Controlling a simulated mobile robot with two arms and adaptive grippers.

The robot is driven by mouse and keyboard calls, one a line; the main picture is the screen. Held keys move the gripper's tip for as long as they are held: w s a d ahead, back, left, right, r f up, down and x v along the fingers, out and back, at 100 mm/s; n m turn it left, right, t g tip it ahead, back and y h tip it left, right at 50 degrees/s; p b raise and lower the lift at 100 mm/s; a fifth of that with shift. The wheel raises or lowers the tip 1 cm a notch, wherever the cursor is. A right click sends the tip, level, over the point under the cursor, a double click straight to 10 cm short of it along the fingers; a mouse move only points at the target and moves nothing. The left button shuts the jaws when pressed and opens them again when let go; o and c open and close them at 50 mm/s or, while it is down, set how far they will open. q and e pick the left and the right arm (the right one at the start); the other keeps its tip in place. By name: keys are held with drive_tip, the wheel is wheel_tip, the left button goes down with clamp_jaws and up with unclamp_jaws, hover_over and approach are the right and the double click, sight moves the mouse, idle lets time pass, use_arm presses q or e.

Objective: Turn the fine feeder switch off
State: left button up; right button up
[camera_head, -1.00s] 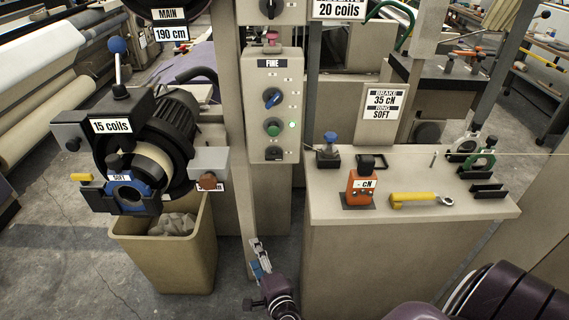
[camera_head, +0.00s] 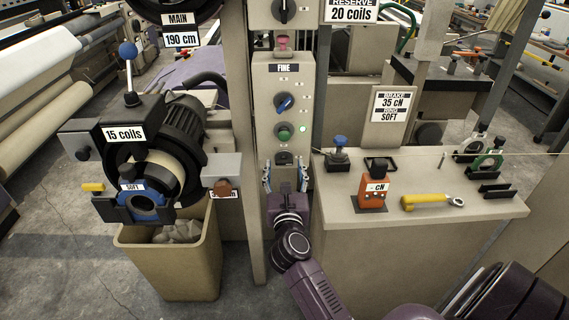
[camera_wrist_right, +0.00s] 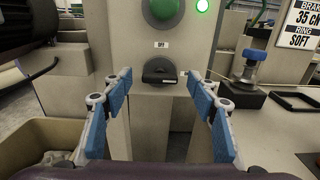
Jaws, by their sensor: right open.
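The beige FINE control panel (camera_head: 262,110) stands on a post in the head view. At its bottom is a black rotary switch (camera_head: 284,158). In the right wrist view this black switch (camera_wrist_right: 160,72) is centred, its handle looking roughly horizontal, with a small label reading OFF (camera_wrist_right: 162,44) above it. My right gripper (camera_head: 285,177) is open, just below and in front of the switch. Its blue-padded fingers are spread left and right of the switch in the wrist view, with nothing between them; I see no contact. My left gripper is not in view.
Above the switch are a green button (camera_head: 284,131) beside a lit green lamp (camera_head: 303,129), a blue selector (camera_head: 285,103) and a red button (camera_head: 282,42). The feeder (camera_head: 180,130) and a bin (camera_head: 190,262) are left. A bench (camera_head: 400,220) with tools is right.

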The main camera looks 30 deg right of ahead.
drive_tip(key=shift+x, duration=0.85)
drive_tip(key=c, duration=1.2)
